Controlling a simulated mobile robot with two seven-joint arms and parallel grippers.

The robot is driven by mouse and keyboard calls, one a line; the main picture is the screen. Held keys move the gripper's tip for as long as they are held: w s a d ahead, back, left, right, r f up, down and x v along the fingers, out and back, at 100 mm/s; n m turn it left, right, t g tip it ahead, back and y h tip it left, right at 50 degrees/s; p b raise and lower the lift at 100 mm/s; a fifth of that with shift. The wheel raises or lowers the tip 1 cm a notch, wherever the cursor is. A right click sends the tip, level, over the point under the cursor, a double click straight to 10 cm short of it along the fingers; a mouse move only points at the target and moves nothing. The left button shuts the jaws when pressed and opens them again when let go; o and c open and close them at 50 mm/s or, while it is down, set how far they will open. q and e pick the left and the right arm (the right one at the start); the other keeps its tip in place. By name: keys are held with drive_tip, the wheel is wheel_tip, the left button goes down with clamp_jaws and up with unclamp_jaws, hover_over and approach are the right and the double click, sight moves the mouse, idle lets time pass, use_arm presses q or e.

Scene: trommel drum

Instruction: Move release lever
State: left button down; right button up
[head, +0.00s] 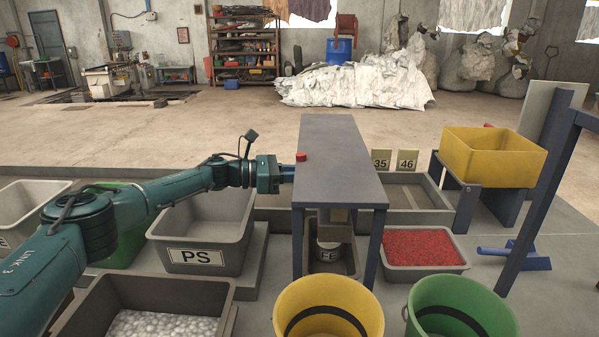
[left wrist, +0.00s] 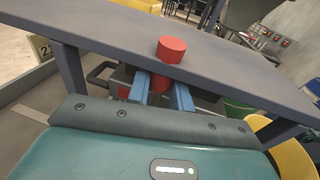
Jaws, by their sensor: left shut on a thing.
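The release lever's red cylindrical knob (head: 300,156) shows at the left edge of the grey-blue table (head: 340,150). In the left wrist view the red knob (left wrist: 171,49) stands just beyond my fingertips, in front of the table's slab. My left gripper (head: 288,172) reaches in from the left, level with the tabletop edge. In the wrist view its two blue fingers (left wrist: 162,90) are close together around a red part under the knob. The exact contact is partly hidden. My right gripper is in neither view.
Beneath the table sits a labelled container (head: 328,250). Around it are a grey PS bin (head: 205,255), a tray of red granules (head: 422,250), yellow (head: 328,305) and green (head: 458,305) buckets, and a raised yellow bin (head: 493,157).

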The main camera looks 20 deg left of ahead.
use_arm(q)
drive_tip(key=shift+d+y, duration=0.2)
drive_tip(key=shift+y, duration=0.1)
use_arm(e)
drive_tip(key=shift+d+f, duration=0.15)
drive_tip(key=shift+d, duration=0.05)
use_arm(q)
drive_tip(key=c, duration=1.3)
unclamp_jaws()
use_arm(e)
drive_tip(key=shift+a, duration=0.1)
use_arm(q)
drive_tip(key=shift+a, duration=0.1)
drive_tip(key=b+v, duration=0.2)
drive_tip(key=v, duration=1.1)
drive_tip(key=shift+r+b, duration=0.15)
drive_tip(key=shift+b, duration=0.25)
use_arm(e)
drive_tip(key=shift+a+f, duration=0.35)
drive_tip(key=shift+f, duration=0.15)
